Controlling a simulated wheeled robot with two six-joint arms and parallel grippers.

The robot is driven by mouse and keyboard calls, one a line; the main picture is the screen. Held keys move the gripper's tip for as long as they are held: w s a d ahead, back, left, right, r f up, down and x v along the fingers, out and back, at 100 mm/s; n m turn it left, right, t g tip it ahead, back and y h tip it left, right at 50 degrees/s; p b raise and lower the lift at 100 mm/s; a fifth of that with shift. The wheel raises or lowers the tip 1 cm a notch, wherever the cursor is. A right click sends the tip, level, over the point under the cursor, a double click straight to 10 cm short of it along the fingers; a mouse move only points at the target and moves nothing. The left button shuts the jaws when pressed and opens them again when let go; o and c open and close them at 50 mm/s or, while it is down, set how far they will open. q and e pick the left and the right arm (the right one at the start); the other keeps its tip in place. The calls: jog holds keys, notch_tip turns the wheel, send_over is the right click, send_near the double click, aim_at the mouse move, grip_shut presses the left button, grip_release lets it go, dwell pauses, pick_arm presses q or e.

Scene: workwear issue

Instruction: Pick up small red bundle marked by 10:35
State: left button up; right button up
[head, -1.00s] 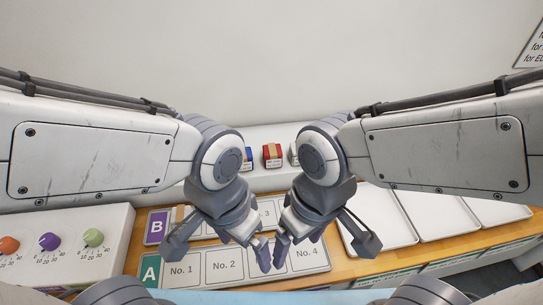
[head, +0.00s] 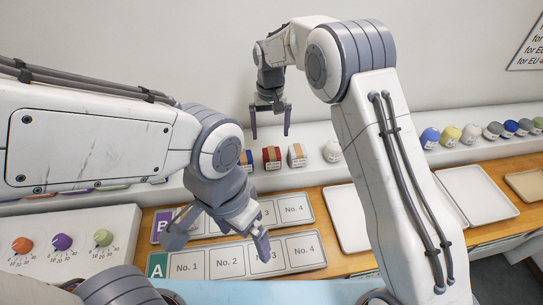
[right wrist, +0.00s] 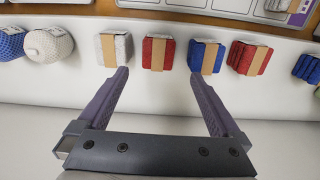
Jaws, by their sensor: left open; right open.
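A small red bundle (head: 271,157) with a tan band stands on the white ledge between a blue bundle (head: 247,159) and a white bundle (head: 297,155). In the right wrist view the small red bundle (right wrist: 158,54) lies just beyond and between my fingertips, not gripped. A larger red bundle (right wrist: 250,57) also shows there, past a small blue one (right wrist: 206,56). My right gripper (head: 270,137) is open and empty, above the small red bundle in the head view. My left gripper (head: 215,245) is open and empty over the numbered boards. Labels on the bundles are too small to read.
Several round rolls (head: 450,135) line the ledge to the right. Boards A (head: 157,266) and B (head: 162,226), with numbered fields, lie on the wooden table. White trays (head: 345,215) stand right of them. A dial box (head: 80,225) is at left. My left arm covers part of the ledge.

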jog(key=p, duration=0.1)
send_over(272, 152)
jog(key=f, duration=0.4)
jog(key=shift+s+a+f, duration=0.1)
jog(key=shift+a+f, duration=0.1)
jog(key=f+p, duration=0.1)
jog(key=f, duration=0.1)
jog(key=f+p, duration=0.2)
jog(key=shift+d+f, duration=0.2)
jog(key=shift+f, duration=0.5)
jog(key=c, duration=1.4)
jog(key=shift+r, duration=0.1)
